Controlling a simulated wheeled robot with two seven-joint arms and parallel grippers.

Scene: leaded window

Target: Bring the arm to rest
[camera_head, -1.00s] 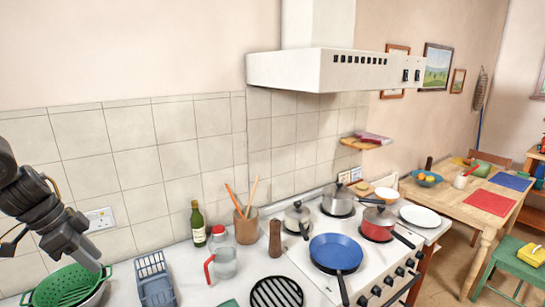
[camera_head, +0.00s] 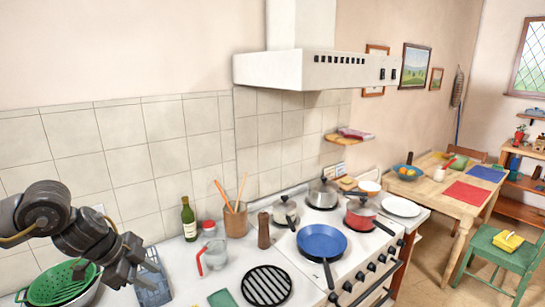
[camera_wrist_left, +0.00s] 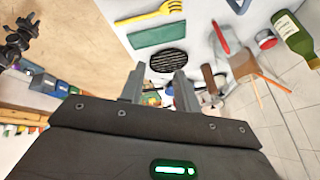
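My left gripper (camera_head: 126,272) comes in from the left in the head view, above the counter near the green colander (camera_head: 62,284) and the grey rack (camera_head: 152,286). In the left wrist view its two fingers (camera_wrist_left: 160,88) stand apart with nothing between them, so it is open and empty. The right gripper does not show in the head view.
A green bottle (camera_head: 189,220), a jug (camera_head: 214,256) and a utensil pot (camera_head: 236,221) stand on the counter. The stove (camera_head: 350,268) holds a blue pan (camera_head: 321,241) and several pots. The hood (camera_head: 315,70) hangs above. A wooden table (camera_head: 440,187) stands at the right.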

